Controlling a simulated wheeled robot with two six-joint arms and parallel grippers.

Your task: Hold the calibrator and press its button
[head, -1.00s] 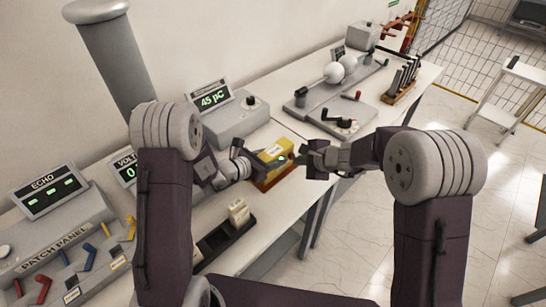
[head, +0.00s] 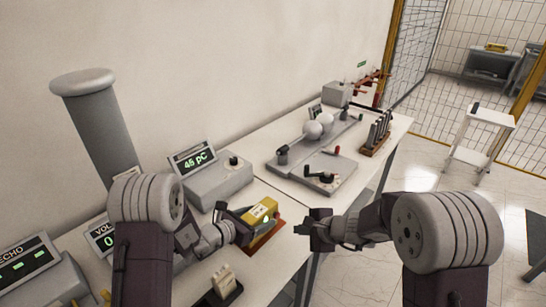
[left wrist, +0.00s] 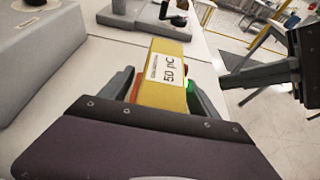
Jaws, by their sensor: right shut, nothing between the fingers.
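The yellow calibrator (head: 262,212) sits at its red-brown holder (head: 266,238) near the table's front edge; I cannot tell whether it is lifted. In the left wrist view the calibrator (left wrist: 166,72) carries a white label reading 50 pC, and a green button (left wrist: 190,88) shows on its right side. My left gripper (head: 245,222) has its fingers on both sides of the calibrator and appears shut on it; its fingers also show in the wrist view (left wrist: 163,98). My right gripper (head: 302,229) is shut and empty, to the right of the calibrator and apart from it.
A grey meter box (head: 215,180) with a display reading 45 pC stands behind the calibrator. A white block in a dark rack (head: 223,283) is at the front. Floor lies open beyond the table edge.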

